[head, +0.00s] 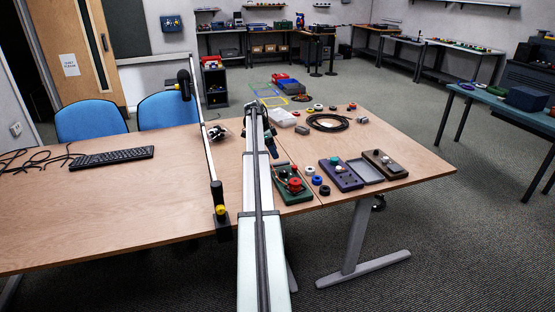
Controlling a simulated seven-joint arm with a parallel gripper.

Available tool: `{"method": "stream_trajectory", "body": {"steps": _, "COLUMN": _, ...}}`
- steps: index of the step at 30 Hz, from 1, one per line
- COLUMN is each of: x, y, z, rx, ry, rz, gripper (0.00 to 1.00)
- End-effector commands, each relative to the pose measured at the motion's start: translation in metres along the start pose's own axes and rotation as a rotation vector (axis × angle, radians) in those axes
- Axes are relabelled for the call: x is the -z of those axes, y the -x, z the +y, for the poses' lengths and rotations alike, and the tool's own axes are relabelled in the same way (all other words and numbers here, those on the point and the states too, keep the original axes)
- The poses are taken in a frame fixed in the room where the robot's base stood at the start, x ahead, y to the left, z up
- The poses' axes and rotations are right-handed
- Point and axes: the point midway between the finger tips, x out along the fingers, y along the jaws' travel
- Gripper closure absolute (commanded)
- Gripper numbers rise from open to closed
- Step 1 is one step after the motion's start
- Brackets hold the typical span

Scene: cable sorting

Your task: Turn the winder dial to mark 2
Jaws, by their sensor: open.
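Three low control units stand on the near right of the wooden table. I cannot tell which one is the winder, and no dial marks are readable. My gripper (272,150) is small and dark at the end of my arm, open, above and behind the green unit. My arm partly hides it, and its fingertips are not clear. I see no contact with any unit.
Small round spools, a black cable coil (328,122) and a clear box (283,118) lie farther back. A thin post with a yellow-marked base (220,212) stands left of my arm.

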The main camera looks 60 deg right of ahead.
Motion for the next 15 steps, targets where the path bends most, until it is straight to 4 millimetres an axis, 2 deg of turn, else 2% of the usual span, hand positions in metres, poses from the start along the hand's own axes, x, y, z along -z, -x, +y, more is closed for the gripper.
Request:
{"method": "stream_trajectory", "body": {"steps": 6, "x": 0.000, "y": 0.021, "z": 0.000, "rx": -0.001, "ry": 0.000, "rz": 0.000, "gripper": 0.29}}
{"method": "stream_trajectory", "body": {"steps": 15, "x": 0.000, "y": 0.027, "z": 0.000, "rx": -0.001, "ry": 0.000, "rz": 0.000, "gripper": 0.29}}
